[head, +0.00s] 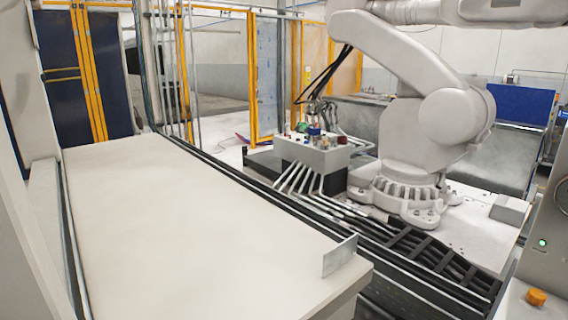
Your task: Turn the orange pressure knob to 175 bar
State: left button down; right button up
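An orange knob (537,297) sits at the bottom right corner of the head view, on a grey machine surface (515,304) that the frame edge cuts off. I cannot read any scale or pressure value near it. Neither of my grippers is in view, and nothing touches the knob.
A grey housing (548,240) with a green light stands just behind the knob. A large white industrial arm (430,120) stands by a cable track (400,245). A broad pale table (190,220) fills the left and is bare except for a small upright plate (340,257).

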aim_at(536, 296)
jog(key=z, duration=1.1)
